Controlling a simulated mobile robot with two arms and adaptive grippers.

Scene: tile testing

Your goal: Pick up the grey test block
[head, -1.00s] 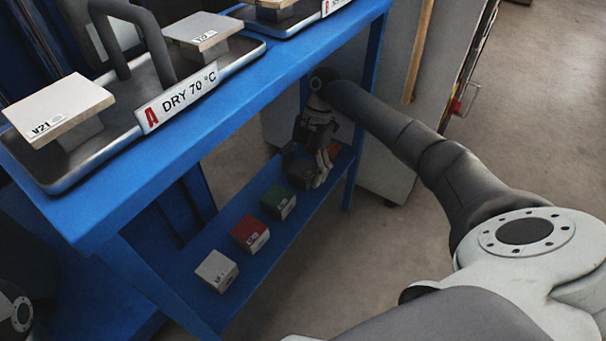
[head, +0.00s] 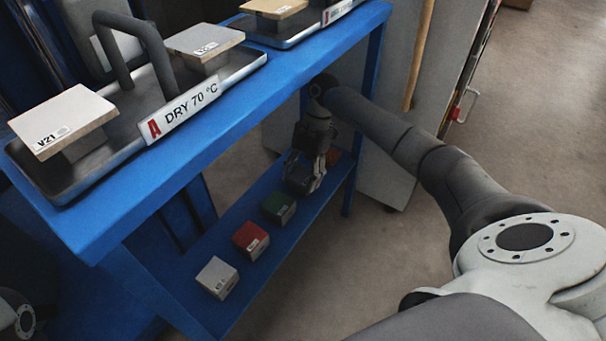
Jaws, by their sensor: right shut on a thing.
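A dark grey block (head: 297,184) is at the far part of the blue lower shelf. My right gripper (head: 303,183) reaches down over it from above, with its fingers on both sides, and is shut on it. The fingers and wrist partly hide the block, and I cannot tell whether it is clear of the shelf. My left gripper is out of view.
A green block (head: 279,207), a red block (head: 251,241) and a pale block (head: 217,277) stand in a row nearer on the lower shelf (head: 203,310). An orange-brown block (head: 333,156) lies beyond. The blue upper shelf (head: 200,145) overhangs, carrying trays with tiles. A grey cabinet (head: 385,172) stands behind.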

